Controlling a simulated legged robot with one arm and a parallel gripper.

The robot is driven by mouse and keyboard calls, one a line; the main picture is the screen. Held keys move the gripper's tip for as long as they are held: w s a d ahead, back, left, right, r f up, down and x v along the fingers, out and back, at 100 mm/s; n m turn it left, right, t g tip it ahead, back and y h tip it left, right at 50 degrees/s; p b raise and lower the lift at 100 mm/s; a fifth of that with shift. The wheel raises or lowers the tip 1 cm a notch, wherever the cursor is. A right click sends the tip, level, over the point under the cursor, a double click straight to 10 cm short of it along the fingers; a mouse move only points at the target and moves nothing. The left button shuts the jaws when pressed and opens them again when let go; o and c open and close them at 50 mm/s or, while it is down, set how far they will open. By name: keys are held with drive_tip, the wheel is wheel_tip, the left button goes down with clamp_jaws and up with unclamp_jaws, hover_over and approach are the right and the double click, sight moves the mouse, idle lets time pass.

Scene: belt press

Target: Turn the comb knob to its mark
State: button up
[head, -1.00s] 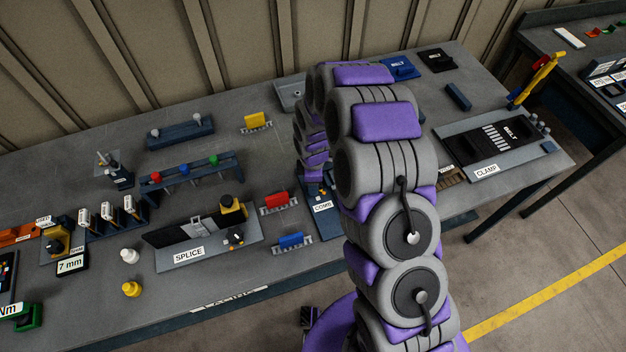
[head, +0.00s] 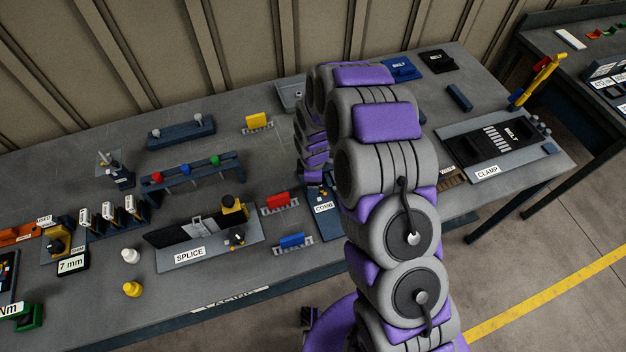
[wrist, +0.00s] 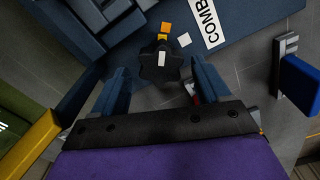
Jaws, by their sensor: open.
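The comb knob (wrist: 158,74) is dark and lobed, with a white strip on its top that points up the wrist picture. Just above it are small orange-yellow pieces (wrist: 165,28), and a white square (wrist: 184,40) lies to their right. I cannot tell which of these is the mark. The white COMB label (wrist: 210,22) is on the blue comb unit (wrist: 255,20). My gripper (wrist: 163,75) is open, with one blue finger on each side of the knob. I cannot tell whether either finger touches it. In the head view my arm hides the knob; part of the COMB label (head: 324,208) shows.
A blue block in a grey holder (wrist: 297,80) stands close on the right in the wrist view. A yellow and dark bar (wrist: 55,125) is on the left. In the head view, red (head: 278,201) and blue (head: 291,241) blocks stand left of the comb unit.

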wheel_tip(320, 180, up, 17)
drive_tip(key=p, duration=0.1)
drive_tip(key=shift+r, duration=0.15)
idle(0.4)
